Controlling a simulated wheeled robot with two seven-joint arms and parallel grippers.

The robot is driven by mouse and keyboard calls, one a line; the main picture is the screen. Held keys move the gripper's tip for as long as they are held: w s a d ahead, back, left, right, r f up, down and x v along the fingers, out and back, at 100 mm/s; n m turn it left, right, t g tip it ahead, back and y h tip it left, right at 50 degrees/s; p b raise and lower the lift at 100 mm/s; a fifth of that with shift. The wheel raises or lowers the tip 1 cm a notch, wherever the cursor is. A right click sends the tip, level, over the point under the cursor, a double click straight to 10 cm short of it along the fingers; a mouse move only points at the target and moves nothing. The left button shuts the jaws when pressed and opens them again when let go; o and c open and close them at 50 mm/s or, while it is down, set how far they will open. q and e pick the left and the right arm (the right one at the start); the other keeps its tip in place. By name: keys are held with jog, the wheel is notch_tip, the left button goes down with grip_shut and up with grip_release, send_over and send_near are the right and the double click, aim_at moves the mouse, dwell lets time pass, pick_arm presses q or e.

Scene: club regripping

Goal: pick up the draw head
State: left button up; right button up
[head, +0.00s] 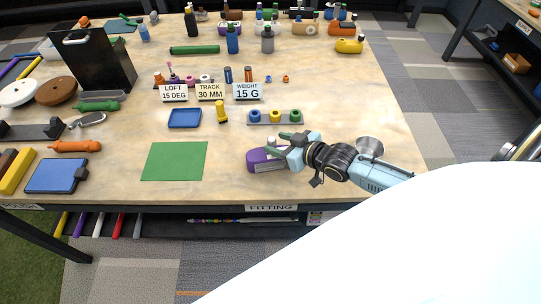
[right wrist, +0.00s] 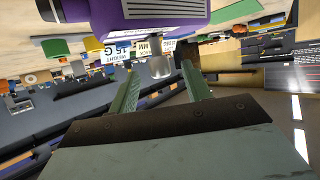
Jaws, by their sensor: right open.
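A purple club head (head: 262,161) with a white label lies near the front edge of the table. Its label is too small to read, but it is the head beside my gripper. In the right wrist view the purple head (right wrist: 150,10) fills the top, with its short grey hosel (right wrist: 160,67) pointing towards my gripper. My right gripper (head: 279,146) is open just right of and above the head. In the right wrist view the green fingers of my right gripper (right wrist: 159,74) stand apart, with the hosel between or just beyond their tips; contact cannot be told. My left gripper is out of view.
A rack with blue, yellow and green rings (head: 275,117) stands just behind the head. A green mat (head: 174,161) lies to the left, with a blue tray (head: 185,118) and a yellow tool (head: 221,112) behind it. Other heads stand at the back.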

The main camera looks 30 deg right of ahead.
aim_at(268, 141)
jog(key=x, duration=0.5)
jog(key=shift+s+f, duration=0.1)
jog(key=shift+f, duration=0.2)
grip_shut()
